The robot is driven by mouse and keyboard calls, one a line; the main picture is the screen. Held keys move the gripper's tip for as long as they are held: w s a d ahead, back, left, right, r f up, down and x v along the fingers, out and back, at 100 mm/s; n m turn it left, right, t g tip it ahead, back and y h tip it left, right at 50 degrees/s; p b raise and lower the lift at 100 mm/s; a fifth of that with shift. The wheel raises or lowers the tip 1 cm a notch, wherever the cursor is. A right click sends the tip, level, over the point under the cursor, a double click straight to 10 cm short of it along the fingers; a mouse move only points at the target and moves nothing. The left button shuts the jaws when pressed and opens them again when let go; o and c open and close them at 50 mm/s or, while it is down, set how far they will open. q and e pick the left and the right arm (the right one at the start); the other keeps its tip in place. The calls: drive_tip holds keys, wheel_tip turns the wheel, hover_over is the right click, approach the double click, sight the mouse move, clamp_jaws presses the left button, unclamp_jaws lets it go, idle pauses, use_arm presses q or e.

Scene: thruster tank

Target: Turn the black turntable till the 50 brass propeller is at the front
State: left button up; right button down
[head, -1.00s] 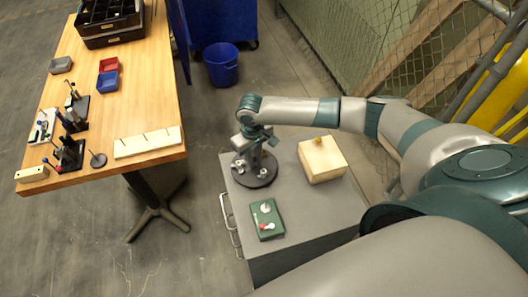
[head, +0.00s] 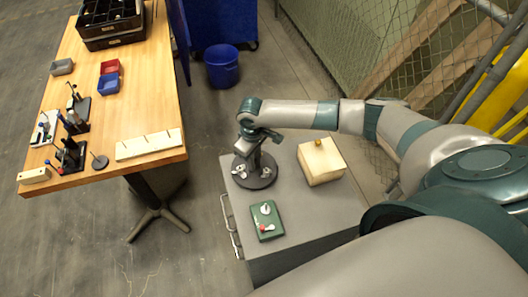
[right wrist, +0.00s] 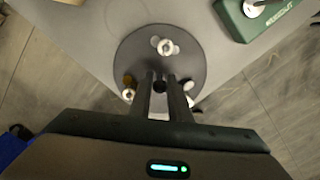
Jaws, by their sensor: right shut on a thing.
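The black turntable (head: 262,182) is a round disc on the grey cabinet top. It also shows in the right wrist view (right wrist: 185,62). My right gripper (head: 257,162) points down over its middle. In the right wrist view my right gripper (right wrist: 160,82) is shut on the dark central knob (right wrist: 160,88). A pale propeller (right wrist: 166,47) sits near the disc's upper part there. A brass-brown piece (right wrist: 129,80) and a pale one (right wrist: 128,95) lie at its left, and another pale one (right wrist: 188,85) at its right. I cannot read any numbers. My left gripper is not in view.
A green box (head: 267,219) with a red-tipped lever stands in front of the turntable. A pale wooden block (head: 321,164) with a brass-coloured knob is at its right. The wooden workbench (head: 150,90) with trays and tools stands left, across a floor gap.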

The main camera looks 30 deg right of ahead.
drive_tip(key=shift+n+p, duration=0.3)
drive_tip(key=shift+n, duration=1)
drive_tip(key=shift+n, duration=0.7)
drive_tip(key=shift+n+p, duration=0.3)
drive_tip(key=shift+n, duration=0.7)
drive_tip(key=shift+n, duration=1.8)
